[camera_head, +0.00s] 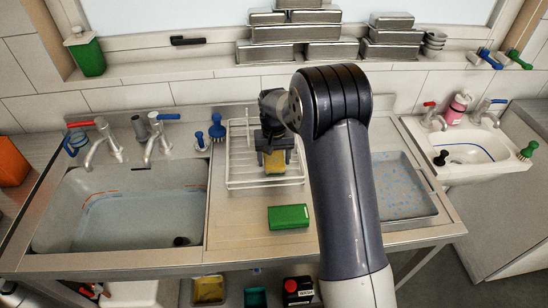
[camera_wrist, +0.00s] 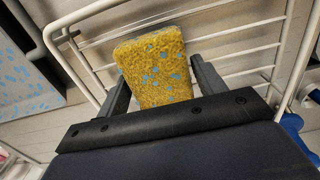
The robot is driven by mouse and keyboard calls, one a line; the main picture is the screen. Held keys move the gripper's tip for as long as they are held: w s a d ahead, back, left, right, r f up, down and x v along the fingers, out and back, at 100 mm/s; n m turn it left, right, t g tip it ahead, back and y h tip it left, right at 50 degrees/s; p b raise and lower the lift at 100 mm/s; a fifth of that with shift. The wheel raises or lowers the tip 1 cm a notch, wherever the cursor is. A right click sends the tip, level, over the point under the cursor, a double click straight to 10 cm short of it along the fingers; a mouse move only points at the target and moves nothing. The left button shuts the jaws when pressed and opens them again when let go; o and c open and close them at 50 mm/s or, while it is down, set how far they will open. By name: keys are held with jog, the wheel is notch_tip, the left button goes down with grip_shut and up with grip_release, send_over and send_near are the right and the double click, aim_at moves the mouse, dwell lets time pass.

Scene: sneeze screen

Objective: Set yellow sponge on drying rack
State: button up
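The yellow sponge (camera_head: 274,166), with blue specks on its face, is between the fingers of my gripper (camera_head: 275,153). In the wrist view the sponge (camera_wrist: 158,70) fills the gap between both fingertips (camera_wrist: 157,72), which look pressed to its sides. The white wire drying rack (camera_head: 240,184) is on the steel counter left of my arm. My gripper and the sponge are over the inside of the rack. Rack wires (camera_wrist: 238,34) show behind the sponge in the wrist view. Whether the sponge's lower end touches the wires cannot be told.
A green sponge (camera_head: 288,217) lies on the counter in front of the rack. Blue brushes (camera_head: 217,129) stand left of the rack beside the large sink (camera_head: 128,210). A metal tray (camera_head: 402,189) is to the right. Stacked metal pans (camera_head: 305,52) are on the ledge behind.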

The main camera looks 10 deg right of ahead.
aim_at(274, 157)
jog(key=shift+o, duration=1.2)
jog(key=shift+r, duration=0.15)
notch_tip(274, 157, up, 12)
jog(key=b, duration=0.1)
notch_tip(274, 157, down, 13)
jog(key=shift+r+p, duration=0.2)
jog(key=shift+p, duration=0.25)
notch_tip(274, 157, up, 3)
jog(key=shift+f, duration=0.1)
jog(key=shift+r, duration=0.7)
